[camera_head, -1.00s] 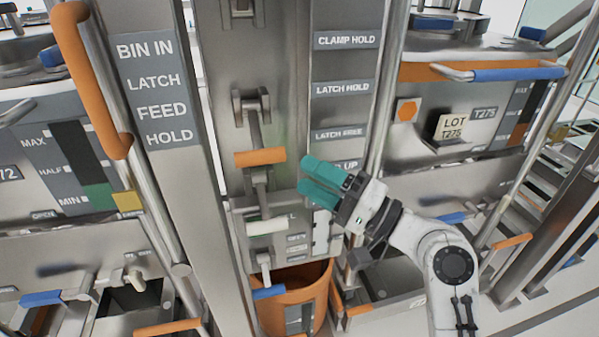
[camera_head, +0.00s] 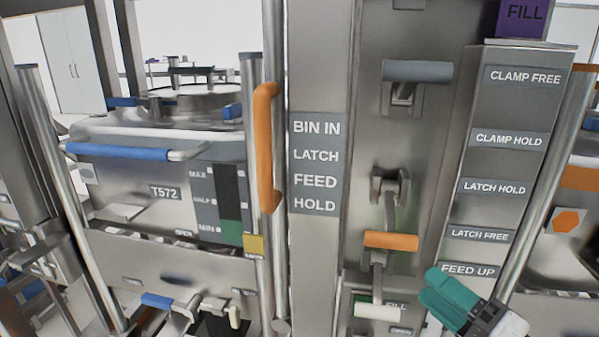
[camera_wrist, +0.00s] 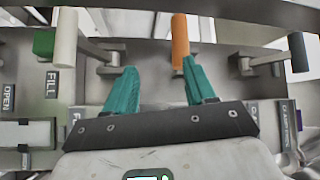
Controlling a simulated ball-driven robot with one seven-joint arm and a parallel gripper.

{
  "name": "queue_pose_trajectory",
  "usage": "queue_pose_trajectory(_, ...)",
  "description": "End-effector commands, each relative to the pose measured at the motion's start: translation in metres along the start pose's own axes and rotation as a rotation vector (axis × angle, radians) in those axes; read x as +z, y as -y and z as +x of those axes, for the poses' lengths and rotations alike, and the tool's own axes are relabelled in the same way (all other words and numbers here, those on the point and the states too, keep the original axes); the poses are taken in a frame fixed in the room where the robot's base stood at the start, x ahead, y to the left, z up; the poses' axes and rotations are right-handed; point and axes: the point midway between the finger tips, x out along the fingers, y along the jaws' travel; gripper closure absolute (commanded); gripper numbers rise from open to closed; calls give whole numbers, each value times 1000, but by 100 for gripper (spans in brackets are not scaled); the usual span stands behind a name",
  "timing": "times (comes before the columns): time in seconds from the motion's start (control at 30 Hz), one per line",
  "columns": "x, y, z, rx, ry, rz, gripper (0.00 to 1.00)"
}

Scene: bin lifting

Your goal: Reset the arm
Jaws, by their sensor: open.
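My gripper (camera_head: 447,296) has teal fingers and is at the lower right of the head view, in front of the panel by the FEED UP label. In the wrist view my gripper (camera_wrist: 160,92) is open, its two fingers apart with nothing between them. The orange-handled lever (camera_head: 391,240) is up and left of the gripper in the head view. It also shows in the wrist view (camera_wrist: 180,42), just beyond the right finger; I cannot tell whether they touch. Most of my arm is out of the head view.
A white-handled lever (camera_head: 377,311) is left of the gripper, and a grey-handled lever (camera_head: 417,71) is higher up. A steel post with an orange grip (camera_head: 266,148) stands left of the label column. Bin T572 (camera_head: 165,190) is at the left.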

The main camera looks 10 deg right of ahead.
Motion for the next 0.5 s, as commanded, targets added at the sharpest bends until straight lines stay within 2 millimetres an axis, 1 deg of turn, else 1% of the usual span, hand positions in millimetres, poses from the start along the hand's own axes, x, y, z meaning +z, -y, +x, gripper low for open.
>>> queue_pose_trajectory(0.07, 19, -24, -5, 139, 53, -65, 45)
queue_pose_trajectory(0.1, 31, -42, -12, 229, 89, -112, 45)
queue_pose_trajectory(0.17, 51, -71, -28, 380, 163, -191, 45)
queue_pose_trajectory(0.2, 65, -90, -42, 484, 223, -244, 45)
queue_pose_trajectory(0.27, 86, -116, -70, 635, 324, -321, 45)
queue_pose_trajectory(0.3, 98, -129, -91, 733, 395, -370, 45)
queue_pose_trajectory(0.37, 114, -145, -125, 870, 508, -436, 45)
queue_pose_trajectory(0.4, 124, -152, -148, 952, 585, -475, 45)
queue_pose_trajectory(0.47, 135, -158, -181, 1063, 692, -524, 45)
queue_pose_trajectory(0.5, 140, -160, -201, 1125, 757, -550, 45)
